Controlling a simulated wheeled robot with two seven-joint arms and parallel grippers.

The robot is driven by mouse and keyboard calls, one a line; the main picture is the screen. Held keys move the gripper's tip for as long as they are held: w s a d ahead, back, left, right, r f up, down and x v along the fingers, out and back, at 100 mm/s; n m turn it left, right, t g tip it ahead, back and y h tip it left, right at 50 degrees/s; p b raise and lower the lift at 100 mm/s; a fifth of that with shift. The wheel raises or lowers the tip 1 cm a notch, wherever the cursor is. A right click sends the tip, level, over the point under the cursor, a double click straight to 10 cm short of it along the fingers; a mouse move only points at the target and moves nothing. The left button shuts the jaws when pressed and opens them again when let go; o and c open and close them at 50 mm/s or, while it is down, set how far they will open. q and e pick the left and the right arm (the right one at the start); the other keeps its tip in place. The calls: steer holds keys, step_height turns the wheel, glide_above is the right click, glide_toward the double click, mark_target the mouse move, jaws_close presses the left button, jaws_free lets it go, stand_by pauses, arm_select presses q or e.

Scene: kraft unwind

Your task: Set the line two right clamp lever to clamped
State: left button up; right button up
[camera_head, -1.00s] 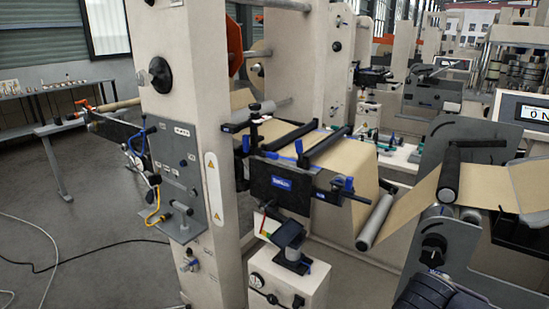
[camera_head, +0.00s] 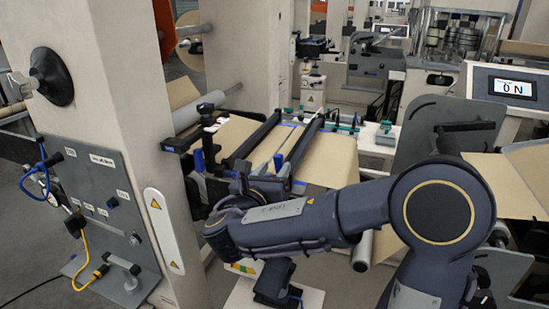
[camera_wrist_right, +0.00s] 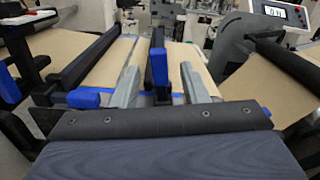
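A blue-topped clamp lever (camera_wrist_right: 160,68) stands upright on a dark stem in the middle of the right wrist view. My right gripper (camera_wrist_right: 160,76) is open, with one grey finger on each side of this lever and a visible gap on both sides. A second blue piece (camera_wrist_right: 85,98) sits to the left of the fingers, by the black bar. In the head view my right arm reaches in from the lower right over the splice table, and its hand hides much of the clamp area. My left gripper is in neither view.
Black clamp bars (camera_head: 300,145) cross the brown kraft web (camera_head: 335,160). A cream machine column (camera_head: 125,130) with a grey panel (camera_head: 98,195) stands at the left. A display (camera_head: 513,87) reading ON is at the upper right.

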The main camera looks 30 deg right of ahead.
mark_target(278, 164)
steer(key=shift+p+x, duration=0.3)
steer(key=shift+x, duration=1.85)
jaws_close()
